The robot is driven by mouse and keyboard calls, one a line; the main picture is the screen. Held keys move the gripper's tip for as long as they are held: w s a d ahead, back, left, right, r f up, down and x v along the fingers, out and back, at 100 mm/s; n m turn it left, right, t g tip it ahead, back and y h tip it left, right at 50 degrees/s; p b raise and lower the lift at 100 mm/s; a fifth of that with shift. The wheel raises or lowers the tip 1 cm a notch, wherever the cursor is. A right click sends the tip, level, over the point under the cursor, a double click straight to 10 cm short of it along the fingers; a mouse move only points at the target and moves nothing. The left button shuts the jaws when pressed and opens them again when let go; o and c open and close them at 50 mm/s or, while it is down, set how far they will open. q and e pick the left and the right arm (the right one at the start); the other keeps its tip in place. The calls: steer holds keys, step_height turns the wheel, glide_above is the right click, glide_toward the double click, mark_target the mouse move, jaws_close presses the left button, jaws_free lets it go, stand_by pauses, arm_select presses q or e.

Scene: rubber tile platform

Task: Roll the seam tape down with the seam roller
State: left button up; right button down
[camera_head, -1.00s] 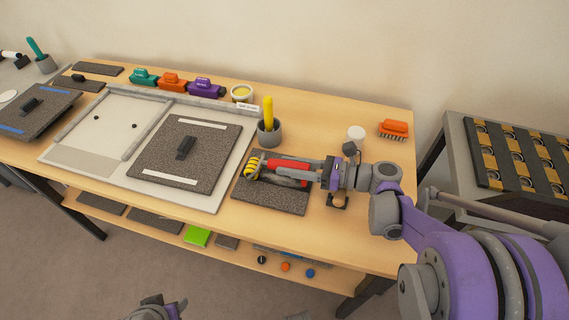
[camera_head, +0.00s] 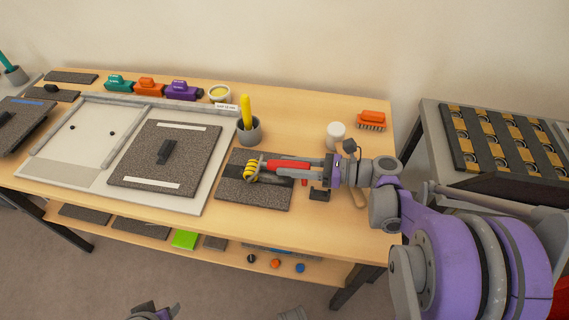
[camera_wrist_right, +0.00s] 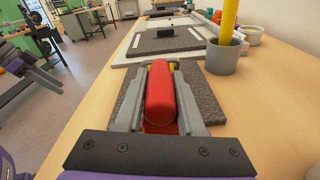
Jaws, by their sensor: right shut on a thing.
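My right gripper (camera_head: 283,167) is shut on the red handle (camera_wrist_right: 160,95) of the seam roller, whose yellow and black striped wheel (camera_head: 251,172) is over the middle of a small speckled grey tile (camera_head: 240,195). I cannot tell whether the wheel touches the tile. A darker band (camera_head: 279,188) shows beside the handle; whether it is seam tape is unclear. White strips (camera_head: 152,182) lie on the larger speckled tile (camera_head: 140,160) to the left. In the right wrist view, the handle lies between both fingers and hides most of the wheel. My left gripper (camera_head: 155,310) shows only partly at the bottom edge.
A grey cup (camera_head: 248,133) with a yellow-handled tool stands just behind the small tile. Coloured clamps (camera_head: 148,88) line the back. Bare tabletop shows in front.

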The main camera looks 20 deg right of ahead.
steer(key=shift+w, duration=0.1)
steer(key=shift+d, duration=0.1)
steer(key=shift+f+v, duration=0.15)
steer(key=shift+v, duration=0.6)
steer(key=shift+f+v, duration=0.1)
steer(key=shift+v, duration=0.7)
steer(key=shift+v, duration=1.75)
steer(key=shift+f, duration=0.1)
steer(key=shift+f+v, duration=0.15)
steer(key=shift+v, duration=0.7)
steer(key=shift+f+v, duration=0.2)
steer(key=shift+v, duration=0.65)
